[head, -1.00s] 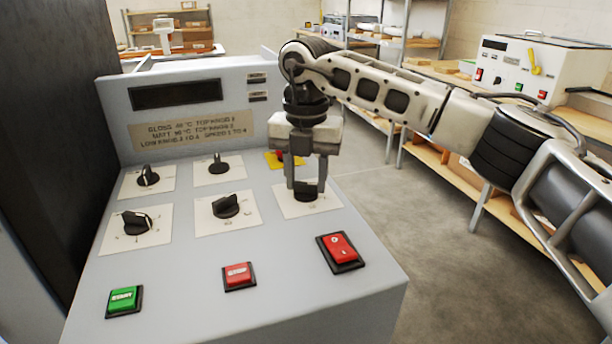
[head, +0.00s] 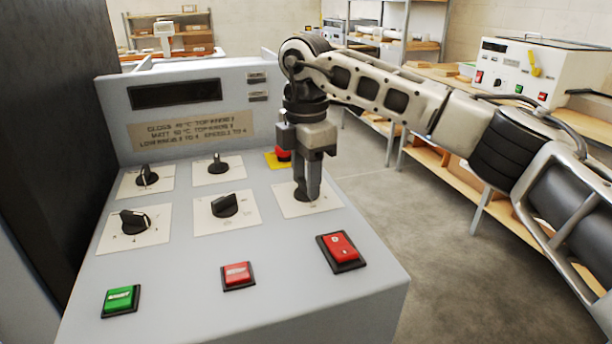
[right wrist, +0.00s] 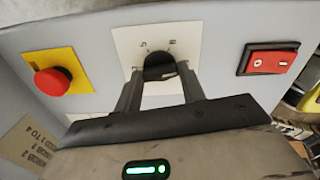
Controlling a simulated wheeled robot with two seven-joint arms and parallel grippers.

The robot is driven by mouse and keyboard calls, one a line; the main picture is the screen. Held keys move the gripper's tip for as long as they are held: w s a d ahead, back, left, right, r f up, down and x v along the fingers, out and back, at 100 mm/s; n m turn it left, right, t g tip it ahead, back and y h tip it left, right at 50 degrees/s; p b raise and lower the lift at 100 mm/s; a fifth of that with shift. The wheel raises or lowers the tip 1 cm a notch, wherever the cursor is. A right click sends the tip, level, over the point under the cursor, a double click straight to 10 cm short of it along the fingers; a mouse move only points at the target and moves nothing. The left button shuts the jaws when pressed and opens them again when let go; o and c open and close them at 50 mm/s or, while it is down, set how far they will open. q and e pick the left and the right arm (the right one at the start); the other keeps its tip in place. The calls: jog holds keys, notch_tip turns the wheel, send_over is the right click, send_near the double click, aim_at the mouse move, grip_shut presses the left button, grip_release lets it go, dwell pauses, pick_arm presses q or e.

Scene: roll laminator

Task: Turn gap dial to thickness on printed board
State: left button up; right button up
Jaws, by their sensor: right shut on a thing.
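My right gripper (head: 306,194) points down at the right-hand dial on the sloped grey panel. In the right wrist view its two fingers (right wrist: 160,90) are shut on the black dial (right wrist: 158,66), one on each side. The dial sits on a white scale plate (right wrist: 125,42), which also shows in the head view (head: 328,200); its marks are too small to read. The tan printed board (head: 190,130) is on the upright back panel under a dark display. Its small lettering is hard to read. My left gripper is not in view.
Several other black dials, such as one at centre (head: 224,205), stand on white plates to the left. A green button (head: 121,299), a red button (head: 237,275) and a red rocker switch (head: 341,249) line the front. A red emergency stop (right wrist: 52,82) on yellow is behind my gripper.

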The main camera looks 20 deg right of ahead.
jog(key=shift+r+m, duration=0.1)
jog(key=shift+m, duration=0.6)
jog(key=o, duration=1)
notch_tip(320, 180, up, 16)
jog(key=shift+f+p, duration=0.1)
jog(key=shift+p, duration=0.35)
